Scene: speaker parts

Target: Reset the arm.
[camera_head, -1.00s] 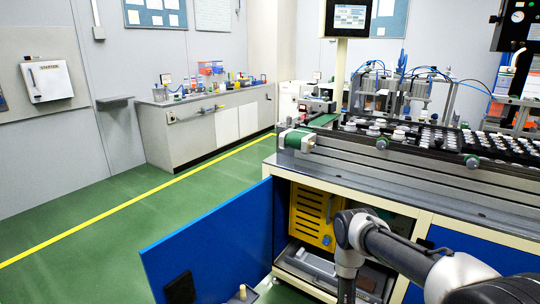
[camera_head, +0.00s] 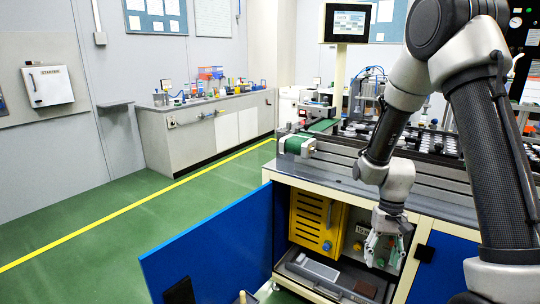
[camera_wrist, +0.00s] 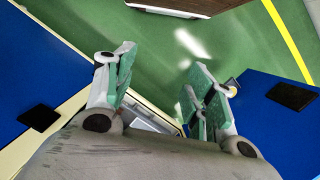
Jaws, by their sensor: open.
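My gripper (camera_head: 384,248) hangs below my bent arm in front of the open cabinet under the conveyor bench, in the head view. Its fingers point down and have green pads. In the wrist view my gripper (camera_wrist: 158,92) shows its two fingers spread wide apart, with nothing between them but green floor and part of a grey drawer. It holds nothing.
The blue cabinet door (camera_head: 215,250) stands open at the lower left. A yellow box (camera_head: 316,218) sits inside the cabinet above a pulled-out grey drawer (camera_head: 330,280). The conveyor (camera_head: 340,158) runs above. Green floor (camera_head: 110,225) at the left is clear.

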